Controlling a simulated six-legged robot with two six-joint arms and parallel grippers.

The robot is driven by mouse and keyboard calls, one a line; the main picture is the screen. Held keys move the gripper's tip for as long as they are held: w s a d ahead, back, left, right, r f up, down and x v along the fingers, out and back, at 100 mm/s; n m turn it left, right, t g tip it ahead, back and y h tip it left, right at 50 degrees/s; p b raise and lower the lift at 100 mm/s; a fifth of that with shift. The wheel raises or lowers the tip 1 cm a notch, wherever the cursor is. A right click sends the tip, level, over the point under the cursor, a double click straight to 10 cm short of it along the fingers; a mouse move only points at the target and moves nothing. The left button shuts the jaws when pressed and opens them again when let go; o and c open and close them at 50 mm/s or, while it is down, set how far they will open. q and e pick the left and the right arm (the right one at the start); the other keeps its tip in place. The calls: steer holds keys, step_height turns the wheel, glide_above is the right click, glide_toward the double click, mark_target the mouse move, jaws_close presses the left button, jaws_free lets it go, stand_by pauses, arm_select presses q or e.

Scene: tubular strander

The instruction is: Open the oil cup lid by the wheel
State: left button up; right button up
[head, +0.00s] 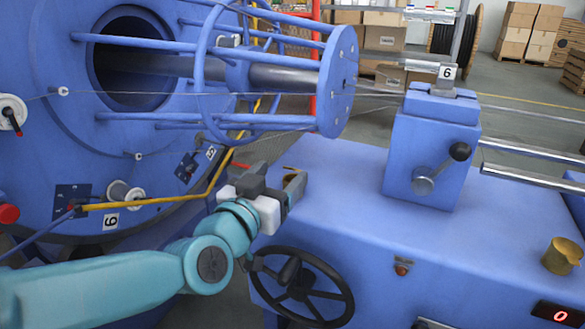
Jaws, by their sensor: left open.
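My left gripper (276,174) is open, its dark fingers apart above the near left edge of the blue machine bed. The black handwheel (301,288) is on the bed's front face, below and slightly right of the gripper. A small brownish-yellow piece shows at the far finger; I cannot tell whether it is part of the oil cup or of the finger. No oil cup lid is clearly visible by the wheel, and the gripper covers part of that bed corner. My right gripper is not in view.
A blue block with a black-knobbed lever (437,168) stands on the bed. A brass cylinder (563,256) sits at the far right. The blue strander cage (230,75) and a yellow bar (165,199) lie left of the bed. The middle bed top is clear.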

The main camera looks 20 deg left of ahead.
arm_select(q)
steer(key=w, duration=0.6)
steer(key=shift+d+b, duration=0.1)
steer(key=shift+b, duration=0.25)
steer(key=c, duration=1)
steer(key=shift+o, duration=0.2)
steer(key=p, duration=0.3)
steer(key=r+g+p, duration=0.1)
steer(key=p, duration=0.3)
steer(key=shift+w+r+g, duration=0.2)
steer(key=shift+r+g, duration=0.1)
steer(key=g+p, duration=0.1)
steer(key=p, duration=0.5)
steer(key=w+g+p, duration=0.1)
steer(key=g+p, duration=0.1)
steer(key=p, duration=0.5)
steer(key=g+p, duration=0.2)
steer(key=p, duration=0.5)
steer(key=shift+w, duration=0.4)
steer(key=shift+f+g+p, duration=0.3)
steer(key=shift+f+p, duration=0.05)
steer(key=shift+p, duration=0.5)
